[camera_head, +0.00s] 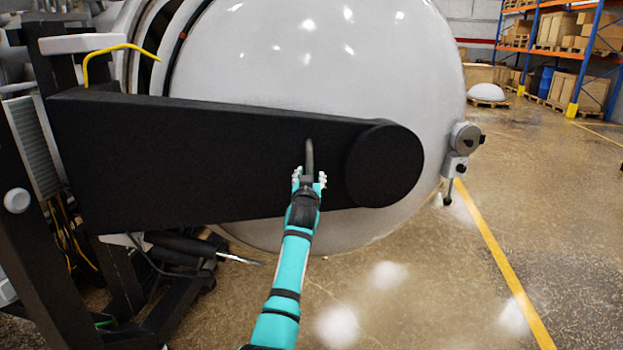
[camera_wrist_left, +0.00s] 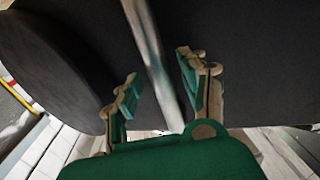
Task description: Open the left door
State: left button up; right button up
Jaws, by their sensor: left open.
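The left door is a large glossy white dome (camera_head: 310,60) carried by a thick black hinge arm (camera_head: 200,150) that crosses its front. A slim dark bar handle (camera_head: 309,155) stands upright on the black arm, left of its round end (camera_head: 385,165). My left gripper (camera_head: 309,179) is at the lower part of this handle. In the left wrist view its fingers (camera_wrist_left: 160,90) are open, with the pale-looking handle (camera_wrist_left: 150,55) running between them. Clear space shows on both sides of the handle. My right gripper is in neither view.
A latch fitting (camera_head: 463,142) sits on the door's right rim. A black frame (camera_head: 75,270) with cables and a yellow hose (camera_head: 120,48) stands at left. The floor (camera_head: 420,270) to the right is clear, with a yellow line; shelving (camera_head: 570,45) stands far back.

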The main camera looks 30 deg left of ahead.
pick_arm(q)
jog(key=shift+a+f, duration=0.1)
jog(key=shift+s, duration=0.2)
jog(key=v, duration=1.1)
jog(key=shift+s+d, duration=0.25)
jog(key=shift+d, duration=0.15)
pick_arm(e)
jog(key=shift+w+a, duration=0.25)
